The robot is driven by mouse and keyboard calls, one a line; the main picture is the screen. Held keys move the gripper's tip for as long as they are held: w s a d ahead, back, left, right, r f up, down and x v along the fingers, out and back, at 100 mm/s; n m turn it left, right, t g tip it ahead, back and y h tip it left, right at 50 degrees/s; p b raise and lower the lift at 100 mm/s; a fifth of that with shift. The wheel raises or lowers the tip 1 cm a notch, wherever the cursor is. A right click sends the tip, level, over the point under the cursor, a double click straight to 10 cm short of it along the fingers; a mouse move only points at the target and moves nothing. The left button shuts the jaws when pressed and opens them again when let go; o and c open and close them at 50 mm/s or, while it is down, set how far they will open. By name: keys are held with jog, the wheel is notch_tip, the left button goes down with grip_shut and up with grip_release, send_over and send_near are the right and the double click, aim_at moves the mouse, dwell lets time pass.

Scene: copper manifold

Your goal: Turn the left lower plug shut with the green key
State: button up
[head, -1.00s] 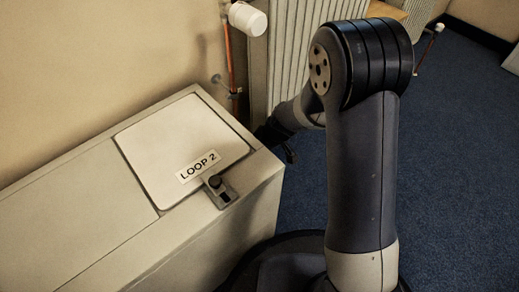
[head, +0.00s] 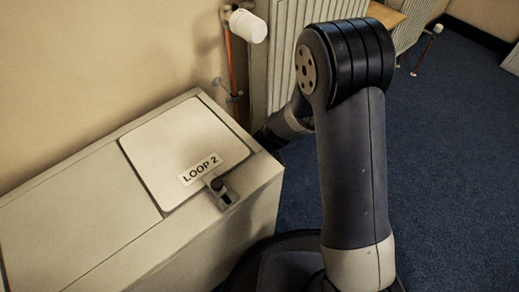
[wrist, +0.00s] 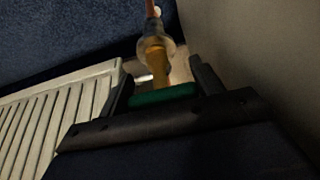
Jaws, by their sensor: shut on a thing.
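In the wrist view my gripper (wrist: 163,88) is shut on the green key (wrist: 162,95), which lies across between the two fingers. Straight beyond the key is a brass-coloured fitting (wrist: 153,55) with a rounded collar and a copper pipe running on from it. It looks like a plug or valve end, but I cannot tell whether it is the left lower plug. The key's far end is hard to make out, so I cannot tell whether it touches the fitting.
A pale cabinet (head: 95,235) with a lid marked LOOP 2 (head: 200,170) and a latch (head: 222,192) stands left of my arm. A copper pipe with a white valve head (head: 247,26) and a radiator (head: 290,45) stand behind. Blue floor (head: 450,180) is clear at right.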

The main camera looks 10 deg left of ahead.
jog(key=shift+s+f+m+p, duration=0.15)
jog(key=shift+s+m+p, duration=0.05)
jog(key=shift+m+p, duration=0.4)
jog(key=shift+m+h+p, duration=0.3)
jog(key=shift+p, duration=0.5)
jog(key=shift+w+a+r+p, duration=0.1)
jog(key=shift+a+r+p, duration=0.05)
jog(key=shift+r+p, duration=1.75)
jog(key=shift+r+b, duration=0.25)
jog(key=shift+b, duration=0.05)
